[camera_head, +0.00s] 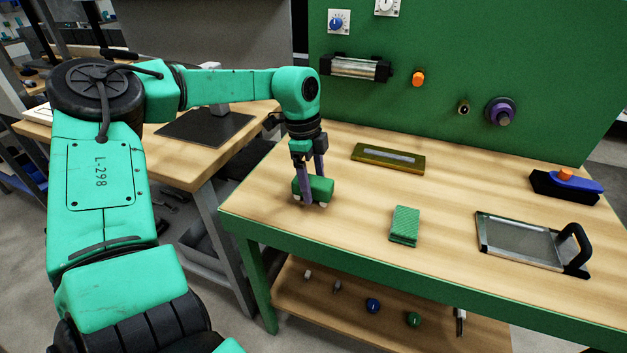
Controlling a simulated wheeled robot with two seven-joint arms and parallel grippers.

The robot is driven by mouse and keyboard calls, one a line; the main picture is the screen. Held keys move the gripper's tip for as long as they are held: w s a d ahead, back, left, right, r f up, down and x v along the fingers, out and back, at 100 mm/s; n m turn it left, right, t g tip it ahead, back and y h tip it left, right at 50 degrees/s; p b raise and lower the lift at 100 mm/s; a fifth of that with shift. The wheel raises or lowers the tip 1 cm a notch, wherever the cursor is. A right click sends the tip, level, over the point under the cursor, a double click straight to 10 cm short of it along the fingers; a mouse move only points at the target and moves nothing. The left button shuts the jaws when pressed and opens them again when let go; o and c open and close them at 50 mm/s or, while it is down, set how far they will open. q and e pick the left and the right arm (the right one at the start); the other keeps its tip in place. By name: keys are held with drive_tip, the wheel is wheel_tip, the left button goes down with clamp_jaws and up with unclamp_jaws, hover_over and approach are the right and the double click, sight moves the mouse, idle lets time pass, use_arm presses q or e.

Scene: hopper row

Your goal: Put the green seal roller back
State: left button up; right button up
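The green seal roller (319,187), a short green cylinder with pale ends, is at the left part of the green-edged workbench. My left gripper (312,184) points down on it, with one finger in front of the roller and the other going behind it. The fingers appear closed on the roller. I cannot tell whether the roller touches the bench top or hangs just above it. My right gripper is not in view.
The workbench (350,208) also holds an olive bar (388,158), a green block (404,225), a metal tray with black handle (521,240) and a blue-and-black tool (566,186). The green back panel (460,50) carries a silver cylinder (352,68), an orange knob (418,79) and a purple knob (500,112).

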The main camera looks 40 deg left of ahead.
use_arm(q)
drive_tip(key=shift+r, duration=0.35)
wheel_tip(320, 180, up, 12)
drive_tip(key=a, duration=0.1)
drive_tip(key=shift+s+a+f+p, duration=0.2)
drive_tip(key=shift+s+a+p, duration=0.1)
drive_tip(key=shift+a+p, duration=0.05)
